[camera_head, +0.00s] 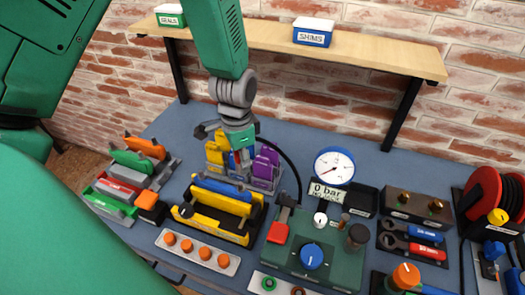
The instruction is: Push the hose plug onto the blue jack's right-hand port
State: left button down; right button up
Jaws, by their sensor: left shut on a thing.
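A long blue body, which looks like the blue jack (222,187), lies in a yellow and black cradle (240,236) at the centre left. Its right-hand port is too small to make out. My left gripper (238,146) points down behind and above the cradle's right end, in front of a rack with yellow and purple pieces. It is shut, seemingly on the hose plug, which its fingers hide. The black hose (292,165) runs from beside this gripper, curving right and down towards the green pump unit (325,258). My right gripper is not in view.
The rack with a yellow piece (214,148) and a purple piece (264,166) stands close around the gripper. A wooden shelf (260,38) spans above. Bare blue bench (185,125) shows behind the cradle.

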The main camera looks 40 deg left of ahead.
aim_at(240, 184)
pick_arm(q)
jog(key=f, duration=0.1)
jog(key=f+b, duration=0.2)
jog(key=f, duration=0.1)
jog(key=shift+s+a, duration=0.3)
jog(key=shift+s, duration=0.1)
jog(key=shift+w+f, duration=0.1)
jog(key=shift+f, duration=0.25)
jog(key=shift+d, duration=0.1)
jog(key=shift+r, duration=0.1)
jog(key=shift+f, duration=0.25)
dwell(0.3)
jog(key=shift+f+b, duration=0.6)
jog(key=shift+f, duration=0.4)
